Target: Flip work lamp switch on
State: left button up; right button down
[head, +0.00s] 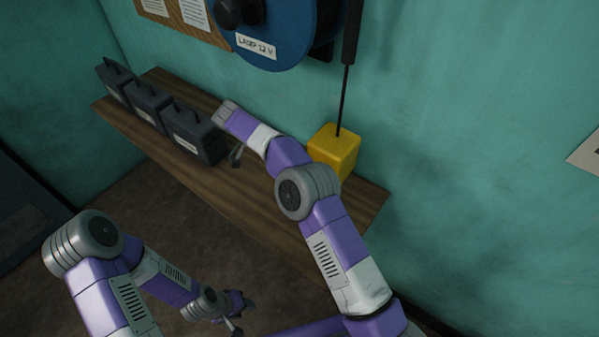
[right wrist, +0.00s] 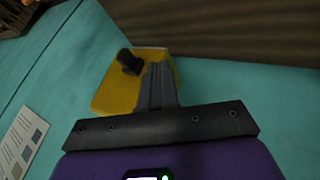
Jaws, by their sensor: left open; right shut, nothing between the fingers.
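A yellow box (head: 335,146) stands by the wall at the right end of the wooden shelf, partly behind my right arm. It also shows in the right wrist view (right wrist: 113,90), with a short black stub (right wrist: 129,62) on it; I cannot tell whether this is the lamp switch or which way it is set. My right gripper (right wrist: 158,72) is shut and empty, its fingertips overlapping the box in that view; contact cannot be told. My left gripper (head: 240,314) is open and empty, low before the shelf.
Several dark cases (head: 193,136) stand along the left of the shelf (head: 262,205). A blue reel (head: 275,38) hangs on the wall above. A thin dark rod or cable (head: 343,100) runs up from the yellow box.

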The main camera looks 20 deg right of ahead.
pick_arm(q)
jog(key=shift+r, duration=0.15)
pick_arm(e)
jog(key=shift+s+d+f, duration=0.35)
jog(key=shift+s+d, duration=0.25)
jog(key=shift+d, duration=0.1)
jog(key=shift+s+d+f, duration=0.4)
jog(key=shift+s+d, duration=0.2)
jog(key=shift+d, duration=0.05)
jog(key=shift+s+d+f, duration=0.35)
jog(key=shift+s+d, duration=0.25)
jog(key=shift+d, duration=0.1)
